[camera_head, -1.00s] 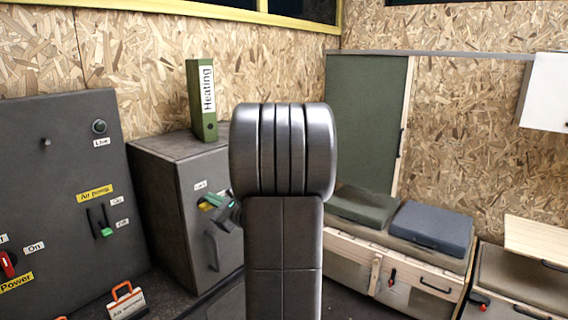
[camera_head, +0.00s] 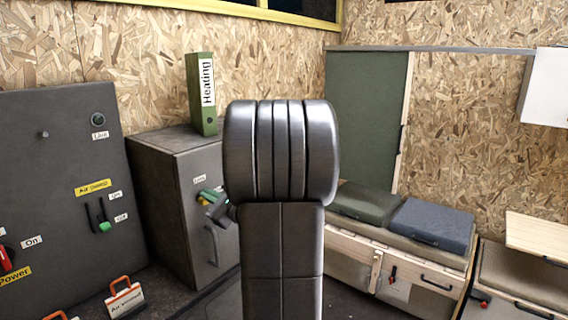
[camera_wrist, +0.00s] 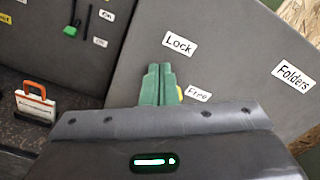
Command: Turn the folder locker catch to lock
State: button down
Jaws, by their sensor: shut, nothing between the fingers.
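The grey folder locker (camera_head: 160,165) stands left of my arm in the head view, its door facing the room. In the wrist view its door (camera_wrist: 235,50) carries a "Lock" label (camera_wrist: 180,44), a "Free" label (camera_wrist: 198,94) and a "Folders" label (camera_wrist: 293,75). The yellow catch (camera_wrist: 180,93) shows only as a sliver beside my green fingers, next to "Free"; the rest is hidden behind them. My gripper (camera_wrist: 157,82) is shut and empty, at the catch's left side. I cannot tell whether they touch. My gripper also shows in the head view (camera_head: 211,198).
A green "Heating" binder (camera_head: 202,95) stands on the locker. A dark panel (camera_head: 60,180) with switches stands at the left.

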jog(key=shift+s+a+f+b, duration=0.3)
jog(key=shift+s+f+b, duration=0.15)
jog(key=shift+b, duration=0.75)
jog(key=shift+s+a+r, duration=0.2)
jog(key=shift+s, duration=0.1)
jog(key=v, duration=0.6)
jog(key=shift+b, duration=0.3)
jog(key=shift+w, duration=0.1)
jog(key=w+d+r+m+p, duration=0.2)
jog(key=w+d+m+p, duration=0.3)
jog(key=p, duration=0.9)
jog(key=shift+m, duration=0.5)
jog(key=shift+w+a+f, duration=0.1)
jog(key=shift+w+a, duration=0.35)
jog(key=shift+a, duration=0.65)
jog(key=shift+w+a+f, duration=0.1)
jog(key=shift+w+a, duration=0.3)
jog(key=shift+a, duration=0.75)
jog(key=shift+w+a, duration=0.45)
jog(key=shift+a, duration=0.65)
